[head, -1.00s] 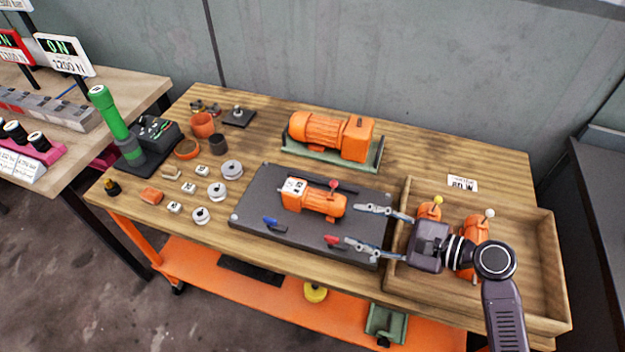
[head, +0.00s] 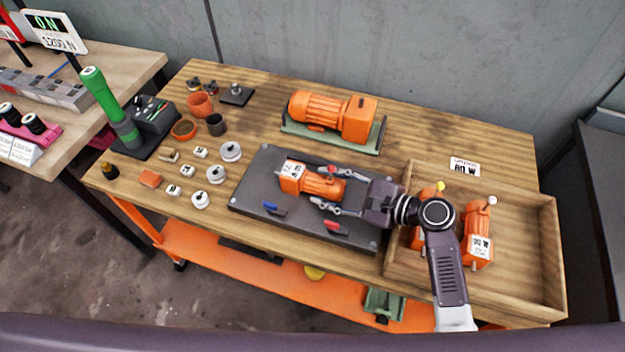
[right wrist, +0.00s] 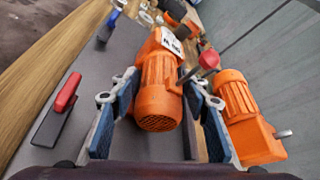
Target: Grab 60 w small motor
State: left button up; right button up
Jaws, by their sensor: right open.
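A small orange motor (head: 322,186) with a white label lies on the dark grey plate in the middle of the wooden table. My right gripper (head: 325,188) is open, and its fingers reach in from the right on either side of the motor's finned end. In the right wrist view the motor (right wrist: 160,95) shows between the two open fingers, with a gap on each side. Two more small orange motors stand in the wooden tray at right, one (head: 477,235) with a label and one (head: 421,232) partly hidden by my arm. My left gripper is out of view.
The grey plate (head: 262,165) carries red and blue handled clamps (head: 335,228). A larger orange motor (head: 333,117) on a green base stands behind. The wooden tray (head: 530,280) has an 80 W sign (head: 464,167) behind it. Rings and small parts lie at left.

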aim_at(309, 182)
jog(key=shift+x, duration=1.45)
jog(key=shift+d, duration=0.1)
grip_shut()
jog(key=shift+w+r, duration=0.15)
jog(key=shift+r, duration=0.05)
